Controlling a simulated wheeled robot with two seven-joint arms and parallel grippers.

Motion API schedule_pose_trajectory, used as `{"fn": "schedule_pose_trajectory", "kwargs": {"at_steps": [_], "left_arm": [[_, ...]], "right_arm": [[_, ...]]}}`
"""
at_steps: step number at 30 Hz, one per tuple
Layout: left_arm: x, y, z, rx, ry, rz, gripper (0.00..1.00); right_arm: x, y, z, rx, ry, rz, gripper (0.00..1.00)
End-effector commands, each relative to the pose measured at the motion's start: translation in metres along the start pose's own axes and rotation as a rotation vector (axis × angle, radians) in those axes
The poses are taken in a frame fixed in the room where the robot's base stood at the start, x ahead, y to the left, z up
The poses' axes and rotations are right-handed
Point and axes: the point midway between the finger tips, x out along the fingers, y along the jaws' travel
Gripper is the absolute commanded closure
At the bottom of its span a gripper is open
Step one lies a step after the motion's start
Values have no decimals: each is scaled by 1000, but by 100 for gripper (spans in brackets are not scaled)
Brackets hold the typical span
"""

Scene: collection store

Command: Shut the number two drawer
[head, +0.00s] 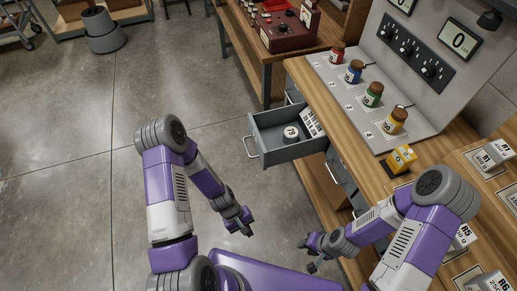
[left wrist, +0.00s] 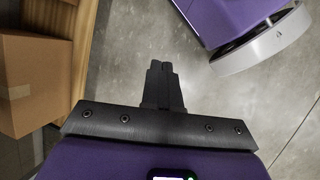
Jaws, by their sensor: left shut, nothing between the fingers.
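A grey drawer (head: 268,121) stands pulled out from the wooden bench in the head view, its handle (head: 251,147) facing left. A round white object (head: 291,133) and a white card (head: 312,122) lie inside it. I cannot read a number on its front. My left gripper (head: 245,229) is below the drawer in the picture, apart from it and empty. Its fingers (left wrist: 161,75) are shut together in the left wrist view. My right gripper (head: 308,254) is further right and lower, near the bench front; its finger opening is too small to tell.
The wooden bench (head: 345,130) holds several small jars on a grey panel and a yellow box (head: 401,159). More grey drawer fronts (head: 339,171) sit in the bench beside the open one. A cardboard box (left wrist: 35,80) shows in the left wrist view. The floor (head: 80,170) left of the drawer is clear.

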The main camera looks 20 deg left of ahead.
Motion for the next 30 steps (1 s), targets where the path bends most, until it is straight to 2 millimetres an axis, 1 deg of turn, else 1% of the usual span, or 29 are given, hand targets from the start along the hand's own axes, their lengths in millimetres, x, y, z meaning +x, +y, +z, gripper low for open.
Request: {"fn": "schedule_pose_trajectory", "kwargs": {"at_steps": [1,3,5,6,8,9,11,12,14,15,18,19,21,24,26,30], "left_arm": [[-6,0,-10,-146,-60,35,100],[-16,7,-22,-335,-161,103,100],[-28,15,-34,-486,-250,184,100],[-38,22,-44,-578,-310,248,100],[-58,31,-62,-704,-399,360,100],[-74,36,-76,-778,-455,442,100],[-100,40,-98,-864,-533,570,100],[-118,41,-112,-908,-580,655,100],[-145,39,-131,-953,-638,776,100],[-162,37,-142,-972,-671,849,100],[-196,28,-162,-991,-731,994,100],[-204,26,-166,-992,-743,1024,100],[-216,21,-173,-992,-764,1077,100],[-224,22,-177,-988,-777,1111,100],[-223,27,-177,-987,-781,1115,100],[-216,50,-175,-985,-782,1110,100]], "right_arm": [[-6,-3,0,-1,0,0,64],[-11,-4,0,-1,0,0,64],[-15,-6,1,-1,0,0,64],[-17,-7,1,-1,0,0,64],[-21,-8,1,0,0,0,64],[-23,-9,1,0,0,0,64],[-27,-10,1,0,0,0,64],[-28,-11,1,0,0,0,64],[-31,-12,1,0,0,0,64],[-32,-12,1,0,0,0,64],[-35,-13,1,0,0,0,64],[-35,-13,1,0,0,0,64],[-36,-13,2,0,0,0,64],[-36,-13,2,0,0,0,64],[-36,-13,2,0,0,0,64],[-35,-13,1,0,0,0,64]]}}
